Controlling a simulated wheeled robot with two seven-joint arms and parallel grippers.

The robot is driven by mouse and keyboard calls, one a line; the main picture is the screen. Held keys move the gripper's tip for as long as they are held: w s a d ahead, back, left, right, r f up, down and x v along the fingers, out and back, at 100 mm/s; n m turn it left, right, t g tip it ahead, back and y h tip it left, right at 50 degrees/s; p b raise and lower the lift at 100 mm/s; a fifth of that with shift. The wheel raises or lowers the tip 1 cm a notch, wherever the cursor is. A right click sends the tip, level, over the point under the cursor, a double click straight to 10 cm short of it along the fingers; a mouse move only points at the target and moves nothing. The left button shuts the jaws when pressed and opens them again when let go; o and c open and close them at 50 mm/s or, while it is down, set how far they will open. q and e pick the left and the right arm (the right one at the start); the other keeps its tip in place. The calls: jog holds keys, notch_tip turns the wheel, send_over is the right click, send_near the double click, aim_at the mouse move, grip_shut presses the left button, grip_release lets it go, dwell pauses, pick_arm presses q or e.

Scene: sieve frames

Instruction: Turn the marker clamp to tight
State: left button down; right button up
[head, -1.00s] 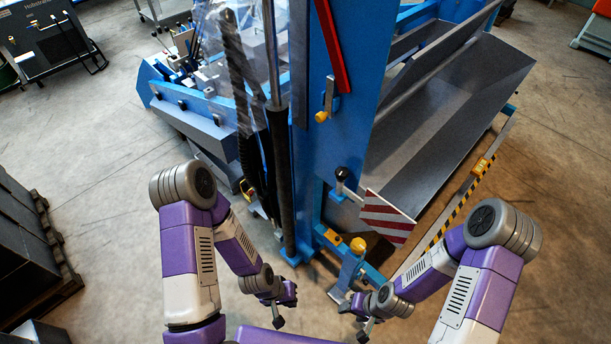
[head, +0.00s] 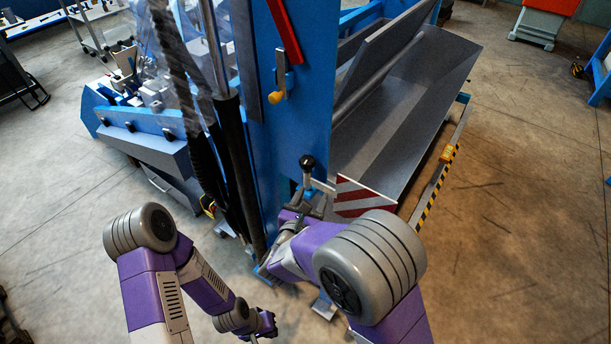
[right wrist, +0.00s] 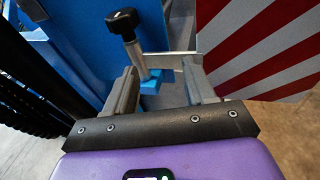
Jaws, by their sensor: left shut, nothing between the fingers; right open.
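The marker clamp shows as a black knob (head: 307,162) on a metal stem, next to the red-and-white striped marker plate (head: 362,196). In the right wrist view the knob (right wrist: 124,21) stands upright just beyond the fingers, its stem running down to a small blue block (right wrist: 151,82). A grey metal arm (right wrist: 165,60) runs from there toward the striped plate (right wrist: 270,50). My right gripper (right wrist: 160,85) is open, with its fingers apart and pointing at the clamp; nothing is held. My left gripper (head: 262,336) is shut and empty, low and away from the clamp.
A tall blue column (head: 290,110) stands behind the clamp, with a red bar (head: 284,30) and a yellow-tipped lever (head: 279,92). A grey trough (head: 400,110) lies to the right. Black hoses (right wrist: 35,80) hang at the left.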

aim_at(305, 168)
jog(key=w+r, duration=0.1)
jog(key=w, duration=0.1)
jog(key=w+r+n+t+b, duration=0.1)
jog(key=w, duration=0.2)
jog(key=w+a+r+t, duration=0.1)
jog(key=w, duration=0.1)
jog(key=shift+w+a+r+y, duration=0.1)
jog(key=shift+w+r+y, duration=0.2)
jog(key=shift+r+y, duration=0.1)
jog(key=shift+f, duration=0.1)
jog(key=c, duration=0.8)
